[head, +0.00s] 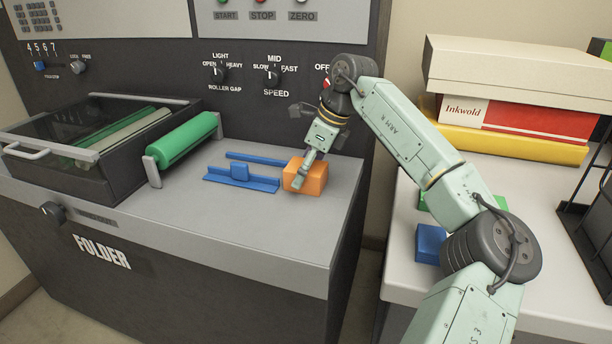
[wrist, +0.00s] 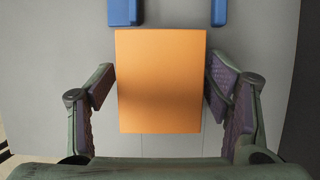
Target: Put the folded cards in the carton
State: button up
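An orange block (head: 312,178), seemingly the stack of folded cards, sits on the grey top of the folder beside the blue guides. In the wrist view the orange block (wrist: 159,80) lies between the two fingers of my gripper (wrist: 159,92), with a narrow gap on each side. My gripper (head: 303,178) points down at the block in the head view and is open around it; one finger shows in front of the block. I cannot pick out a carton for certain; an open one does not show in either view.
Blue guides (head: 240,182) lie left of the block, with a green roller (head: 185,140) further left. On the right table are a blue block (head: 430,242), a cream box (head: 510,72) on a red Inkwold box (head: 530,118), and a black wire rack (head: 592,215). The folder's front top is clear.

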jog(key=c, duration=1.3)
jog(key=shift+o, duration=0.2)
jog(key=shift+r, duration=0.15)
